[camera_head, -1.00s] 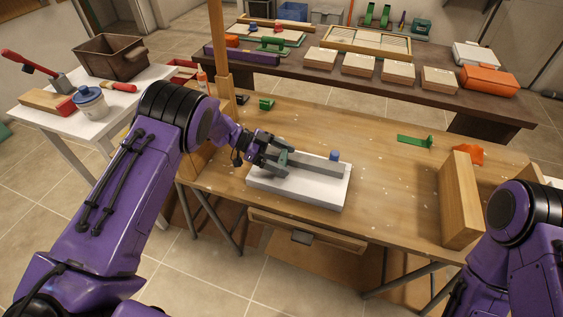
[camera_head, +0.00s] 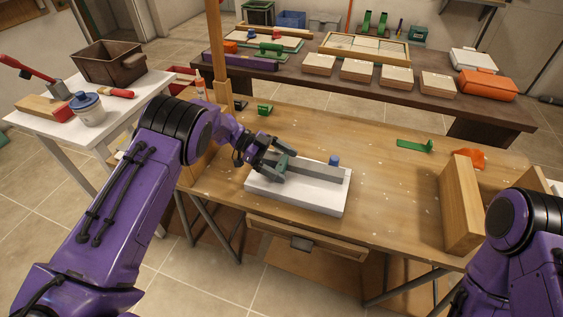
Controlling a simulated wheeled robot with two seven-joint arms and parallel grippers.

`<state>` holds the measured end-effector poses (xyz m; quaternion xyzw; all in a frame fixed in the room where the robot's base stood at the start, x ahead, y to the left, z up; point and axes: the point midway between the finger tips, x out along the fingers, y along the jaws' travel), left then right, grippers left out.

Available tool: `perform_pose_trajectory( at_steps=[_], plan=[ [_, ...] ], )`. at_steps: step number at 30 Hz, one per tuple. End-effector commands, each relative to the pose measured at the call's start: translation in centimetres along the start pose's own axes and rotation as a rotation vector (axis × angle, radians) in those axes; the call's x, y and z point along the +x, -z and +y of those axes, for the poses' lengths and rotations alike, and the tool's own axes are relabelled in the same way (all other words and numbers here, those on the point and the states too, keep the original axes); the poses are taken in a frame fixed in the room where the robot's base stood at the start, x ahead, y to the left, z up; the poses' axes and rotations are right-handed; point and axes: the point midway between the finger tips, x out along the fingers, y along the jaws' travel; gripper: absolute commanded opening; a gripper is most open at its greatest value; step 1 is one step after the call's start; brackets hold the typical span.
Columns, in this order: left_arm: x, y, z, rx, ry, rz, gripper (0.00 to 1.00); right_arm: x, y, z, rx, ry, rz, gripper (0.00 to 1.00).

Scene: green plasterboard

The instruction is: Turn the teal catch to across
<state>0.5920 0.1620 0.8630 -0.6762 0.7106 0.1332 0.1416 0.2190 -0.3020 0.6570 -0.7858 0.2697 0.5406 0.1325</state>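The teal catch (camera_head: 281,163) is small and sits at the left part of a white board (camera_head: 312,201) on the wooden workbench. A grey bar (camera_head: 318,170) runs along the board to the right of it. Whether a finger touches the catch I cannot tell. The catch is partly hidden by the fingers. My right gripper is out of view; only its purple arm shows at the lower right.
A wooden post (camera_head: 217,55) rises behind my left arm. An upright wooden panel (camera_head: 461,203) stands at the bench's right. A green bracket (camera_head: 414,145) and an orange piece (camera_head: 470,158) lie at the back right. The bench between board and panel is clear.

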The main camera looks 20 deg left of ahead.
Motion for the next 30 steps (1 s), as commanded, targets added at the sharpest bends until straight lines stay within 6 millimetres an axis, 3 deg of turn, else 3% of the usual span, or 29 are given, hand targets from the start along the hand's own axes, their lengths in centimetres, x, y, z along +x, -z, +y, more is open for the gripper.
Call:
perform_pose_trajectory(
  at_steps=[7, 15, 20, 30],
  plan=[
    [-0.9, -0.2, 0.0, 0.0, 0.002, -0.002, 1.0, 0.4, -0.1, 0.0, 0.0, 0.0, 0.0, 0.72],
    [-7.1, -0.3, -0.1, 0.0, 0.004, -0.001, 1.0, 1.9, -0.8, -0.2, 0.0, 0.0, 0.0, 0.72],
    [-9.7, -0.2, -0.1, 0.002, 0.002, 0.0, 1.0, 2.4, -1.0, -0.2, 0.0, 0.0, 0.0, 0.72],
    [-10.5, 0.0, 0.0, -0.001, -0.001, -0.001, 1.0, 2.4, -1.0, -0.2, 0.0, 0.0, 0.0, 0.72]
  ],
)
